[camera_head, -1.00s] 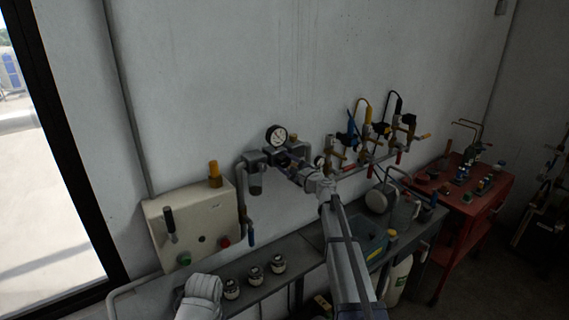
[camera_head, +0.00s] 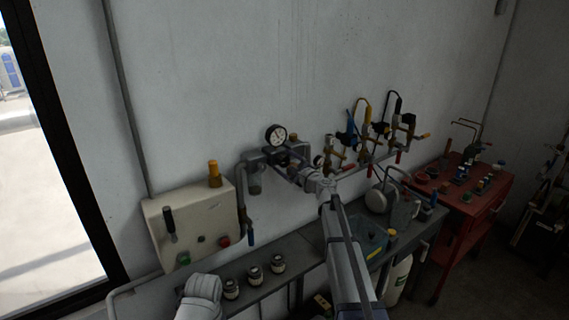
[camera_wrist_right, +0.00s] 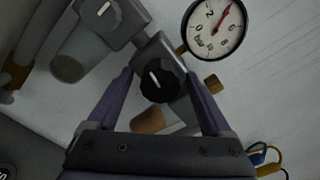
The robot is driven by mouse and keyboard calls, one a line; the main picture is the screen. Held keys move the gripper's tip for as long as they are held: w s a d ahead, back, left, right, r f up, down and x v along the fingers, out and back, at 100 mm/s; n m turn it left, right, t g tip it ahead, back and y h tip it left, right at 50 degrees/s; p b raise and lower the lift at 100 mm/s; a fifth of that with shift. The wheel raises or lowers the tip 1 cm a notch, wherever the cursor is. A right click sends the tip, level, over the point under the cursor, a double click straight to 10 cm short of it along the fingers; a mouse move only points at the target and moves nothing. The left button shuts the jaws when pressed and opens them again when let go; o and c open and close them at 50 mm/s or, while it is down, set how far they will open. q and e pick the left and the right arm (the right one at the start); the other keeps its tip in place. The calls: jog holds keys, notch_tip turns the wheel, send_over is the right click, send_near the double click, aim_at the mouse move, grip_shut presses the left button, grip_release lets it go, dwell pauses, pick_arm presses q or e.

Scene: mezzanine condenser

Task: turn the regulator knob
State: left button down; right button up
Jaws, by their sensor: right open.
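The black regulator knob (camera_wrist_right: 160,86) with a white pointer line shows in the right wrist view, on a grey regulator body. My right gripper (camera_wrist_right: 160,76) is open, with one finger on each side of the knob; I cannot tell whether either finger touches it. A round white gauge (camera_wrist_right: 215,28) with a red needle sits just above and right of the knob. In the head view my right gripper (camera_head: 286,170) is at the regulator below the gauge (camera_head: 276,136) and hides the knob. My left gripper is not in view.
A cream box (camera_head: 192,225) with a lever and buttons is left of the regulator. Gas fittings with yellow, blue and black parts (camera_head: 368,135) line the wall to the right. A grey bench (camera_head: 290,250) with several jars is below. A red cart (camera_head: 480,200) stands right.

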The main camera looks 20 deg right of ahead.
jog(key=v, duration=0.7)
jog(key=shift+s, duration=0.3)
jog(key=s+a+f+n+g+y+b, duration=0.25)
jog(key=s+a+f+n, duration=0.2)
jog(key=a, duration=0.35)
jog(key=s+a+f+n+g+y+b, duration=0.1)
jog(key=s+a+f+n+g+b, duration=0.2)
jog(key=a+f, duration=0.4)
jog(key=s+a+f+n+g+h+b, duration=0.3)
jog(key=s+a+f+n+g+b, duration=0.35)
jog(key=s+a+f+n, duration=0.7)
jog(key=s+d+f+n+g+h+b, duration=0.2)
jog(key=s+f+h, duration=0.2)
jog(key=s, duration=0.6)
jog(key=s+d+f+n+g+h+b, duration=0.2)
jog(key=s+d+f+n+g+h, duration=0.1)
jog(key=s+f, duration=0.5)
jog(key=shift+s+d+f+n+h, duration=0.35)
jog(key=shift+s+h, duration=0.2)
jog(key=shift+s, duration=0.35)
jog(key=shift+a, duration=0.1)
